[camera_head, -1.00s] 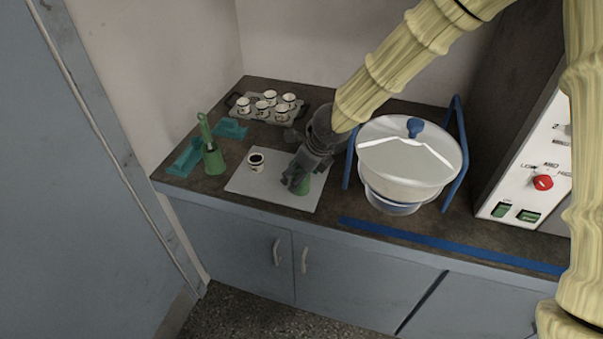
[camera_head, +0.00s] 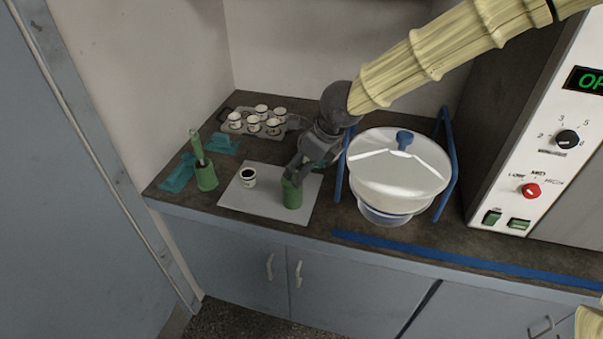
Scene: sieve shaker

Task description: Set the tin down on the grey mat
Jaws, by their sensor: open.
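A green tin (camera_head: 292,195) stands upright on the right part of the grey mat (camera_head: 255,203). My gripper (camera_head: 293,177) is open, pointing down at the top of the tin. Its fingers overlap the tin's upper edge in this view, and I cannot tell whether they touch it. The gripper hides part of the tin's top.
A white cup with dark contents (camera_head: 248,178) stands on the mat's left part. A green holder with a tool (camera_head: 206,176) is further left, beside teal pieces (camera_head: 178,174). A tray (camera_head: 235,122) of white cups is behind. A large lidded bowl (camera_head: 397,172) stands close right.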

